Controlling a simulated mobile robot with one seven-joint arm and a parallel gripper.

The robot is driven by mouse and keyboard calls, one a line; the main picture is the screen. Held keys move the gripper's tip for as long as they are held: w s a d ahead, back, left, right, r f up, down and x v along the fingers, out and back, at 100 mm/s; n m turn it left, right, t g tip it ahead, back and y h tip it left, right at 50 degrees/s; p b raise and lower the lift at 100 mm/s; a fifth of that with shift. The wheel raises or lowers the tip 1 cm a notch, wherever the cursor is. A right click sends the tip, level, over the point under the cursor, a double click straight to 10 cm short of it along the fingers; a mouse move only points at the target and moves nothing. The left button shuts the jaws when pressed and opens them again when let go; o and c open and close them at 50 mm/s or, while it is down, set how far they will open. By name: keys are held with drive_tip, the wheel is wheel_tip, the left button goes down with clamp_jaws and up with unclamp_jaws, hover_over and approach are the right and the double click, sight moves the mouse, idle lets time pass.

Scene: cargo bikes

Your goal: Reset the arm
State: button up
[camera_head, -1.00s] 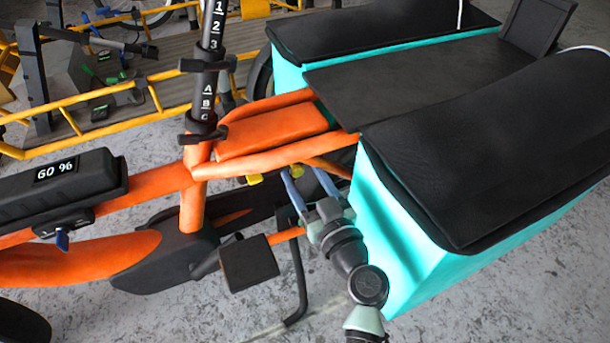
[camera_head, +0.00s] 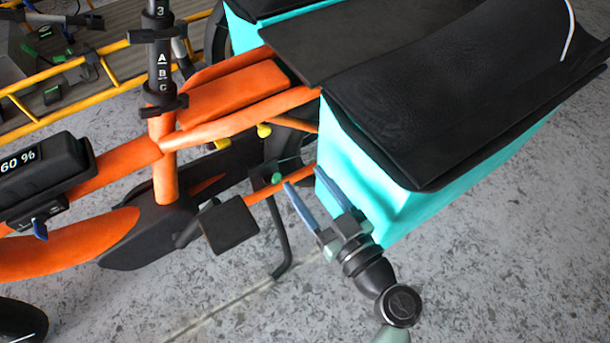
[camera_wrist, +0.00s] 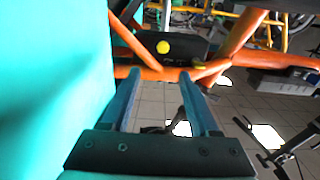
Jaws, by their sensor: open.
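My gripper (camera_head: 306,178) is open, with two parallel blue-grey fingers and nothing seen between them. It is beside the lower side of the turquoise pannier bag (camera_head: 355,185) and points toward the orange cargo bike (camera_head: 235,120). In the wrist view my gripper (camera_wrist: 160,75) has its fingers pointing at an orange frame tube (camera_wrist: 150,73). The turquoise bag (camera_wrist: 50,80) fills the left side there, very close. Whether a finger touches the bag or tube I cannot tell.
A black pedal (camera_head: 230,225) and a kickstand (camera_head: 280,235) are left of my gripper. A yellow knob (camera_head: 263,130) and a small green knob (camera_head: 277,178) are near the frame. A yellow-railed cargo bike (camera_head: 85,75) stands behind. Grey floor (camera_head: 500,270) is open at lower right.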

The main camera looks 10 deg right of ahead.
idle(0.4)
drive_tip(key=w+a+r+n+t+p, duration=0.1)
drive_tip(key=w+a+r+p, duration=0.25)
drive_tip(key=r, duration=1.35)
drive_tip(key=w+a+r+t+p, duration=0.25)
drive_tip(key=w+r+p, duration=0.2)
drive_tip(key=r, duration=1.35)
drive_tip(key=s+a+r+m+t+h+p, duration=0.1)
drive_tip(key=s+r+m+t+h+p, duration=0.2)
drive_tip(key=r, duration=0.8)
drive_tip(key=s+a+r+t+h+p, duration=0.15)
drive_tip(key=s+r, duration=0.35)
drive_tip(key=r, duration=0.6)
drive_tip(key=s+r+m+t+h+p, duration=0.1)
drive_tip(key=s+r+m+t+p, duration=0.2)
drive_tip(key=r, duration=0.8)
wheel_tip(320, 180, up, 35)
drive_tip(key=n+p, duration=0.1)
drive_tip(key=p, duration=3.4)
drive_tip(key=shift+s+g, duration=0.25)
drive_tip(key=shift+g, duration=0.15)
drive_tip(key=shift+a, duration=0.1)
